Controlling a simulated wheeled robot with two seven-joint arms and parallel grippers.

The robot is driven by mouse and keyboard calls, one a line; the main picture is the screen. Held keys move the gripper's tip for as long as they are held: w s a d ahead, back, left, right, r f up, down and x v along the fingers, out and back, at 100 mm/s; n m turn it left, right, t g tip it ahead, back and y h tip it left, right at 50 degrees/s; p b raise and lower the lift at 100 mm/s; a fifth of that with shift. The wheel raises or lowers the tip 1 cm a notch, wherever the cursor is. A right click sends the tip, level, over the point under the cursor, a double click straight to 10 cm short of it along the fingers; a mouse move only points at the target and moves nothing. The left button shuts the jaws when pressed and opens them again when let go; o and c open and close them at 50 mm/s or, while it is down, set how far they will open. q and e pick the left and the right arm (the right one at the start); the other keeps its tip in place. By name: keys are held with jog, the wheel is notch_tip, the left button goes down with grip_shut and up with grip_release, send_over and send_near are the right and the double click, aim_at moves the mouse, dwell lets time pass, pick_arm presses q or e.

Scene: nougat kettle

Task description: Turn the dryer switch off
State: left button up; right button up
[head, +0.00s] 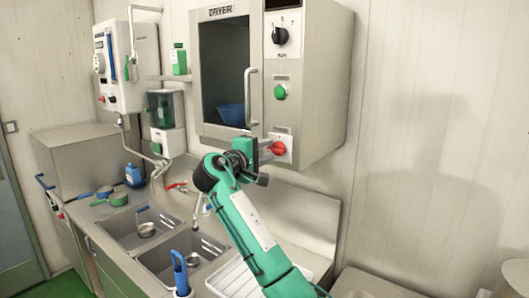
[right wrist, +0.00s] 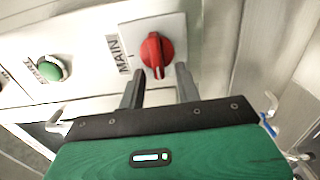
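The dryer (head: 275,75) is a pale metal cabinet on the wall with a dark window. Its main switch is a red rotary knob (head: 279,148) on a white plate at the lower right of its front. In the right wrist view the red knob (right wrist: 156,55) is beside the word MAIN, its grip roughly upright in the picture. My right gripper (right wrist: 158,82) is open, with its two dark fingers apart just below and to either side of the knob; whether they touch it is unclear. In the head view my right gripper (head: 262,152) is at the switch. My left gripper is not in view.
A green button (head: 280,92) and a black dial (head: 280,35) are above the switch. The vertical door handle (head: 250,98) is left of it. Below are a double sink (head: 175,245), a tap (head: 197,205) and a white ribbed tray (head: 240,278). Bare wall lies to the right.

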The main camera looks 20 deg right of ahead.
jog(key=b+v, duration=0.6)
jog(key=v, duration=0.7)
jog(key=shift+s+a, duration=0.25)
jog(key=shift+a, duration=0.05)
